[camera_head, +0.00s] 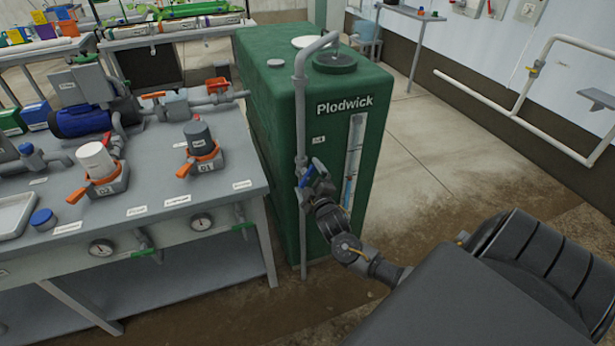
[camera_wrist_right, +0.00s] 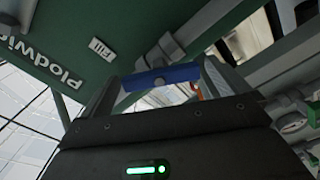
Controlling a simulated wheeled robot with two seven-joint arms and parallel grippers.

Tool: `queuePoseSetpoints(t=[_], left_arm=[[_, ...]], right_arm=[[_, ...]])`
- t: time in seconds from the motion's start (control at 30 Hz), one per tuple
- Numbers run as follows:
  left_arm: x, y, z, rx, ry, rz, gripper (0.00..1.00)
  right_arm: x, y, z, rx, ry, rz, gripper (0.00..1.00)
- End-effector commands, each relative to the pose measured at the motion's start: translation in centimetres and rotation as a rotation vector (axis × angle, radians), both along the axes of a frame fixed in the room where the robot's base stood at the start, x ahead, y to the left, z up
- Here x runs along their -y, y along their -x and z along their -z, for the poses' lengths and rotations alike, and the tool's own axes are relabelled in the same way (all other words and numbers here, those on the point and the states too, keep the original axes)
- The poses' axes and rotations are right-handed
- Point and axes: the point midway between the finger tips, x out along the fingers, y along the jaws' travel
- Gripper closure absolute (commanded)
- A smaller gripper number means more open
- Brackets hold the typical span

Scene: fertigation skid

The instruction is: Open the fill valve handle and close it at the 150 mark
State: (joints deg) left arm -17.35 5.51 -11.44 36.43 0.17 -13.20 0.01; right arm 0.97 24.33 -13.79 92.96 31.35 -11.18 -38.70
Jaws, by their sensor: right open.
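The green tank (camera_head: 267,110) marked Plodwick stands in the middle of the head view. A grey fill pipe (camera_head: 300,110) runs down its front edge to a valve with a blue handle (camera_head: 306,179). A pale level gauge (camera_head: 355,145) with a bluish lower part is on the tank face; its marks are too small to read. My right gripper (camera_head: 315,177) is at the valve. In the right wrist view, the blue handle (camera_wrist_right: 165,76) lies across the space between the open fingers (camera_wrist_right: 165,88); contact cannot be told. My left gripper is not in view.
A grey bench (camera_head: 227,187) with a blue pump (camera_head: 80,121), orange-handled valves and dials stands left of the tank. A FILL label (camera_wrist_right: 101,47) shows near the handle. Open floor (camera_head: 430,190) lies to the tank's right; a white wall pipe (camera_head: 505,110) is beyond.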

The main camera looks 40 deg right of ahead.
Motion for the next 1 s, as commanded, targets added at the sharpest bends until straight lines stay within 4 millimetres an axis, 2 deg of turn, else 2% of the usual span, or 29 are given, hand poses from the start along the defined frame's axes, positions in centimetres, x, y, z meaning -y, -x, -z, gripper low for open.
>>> queuePoseSetpoints(t=[0.13, 0.47, 0.77, 1.0], left_arm=[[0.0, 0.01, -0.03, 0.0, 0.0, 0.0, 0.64], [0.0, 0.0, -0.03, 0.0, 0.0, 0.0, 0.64], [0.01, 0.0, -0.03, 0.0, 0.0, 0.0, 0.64], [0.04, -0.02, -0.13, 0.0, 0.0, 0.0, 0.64]], right_arm=[[0.34, -1.07, -0.01, 0.0, 0.0, -0.001, 0.0], [0.44, -1.27, 0.02, -0.001, 0.0, -0.001, 0.01], [0.44, -1.24, 0.03, -0.001, 0.0, -0.001, 0.41], [0.44, -1.22, 0.02, 0.006, -0.02, 0.0, 0.41]])
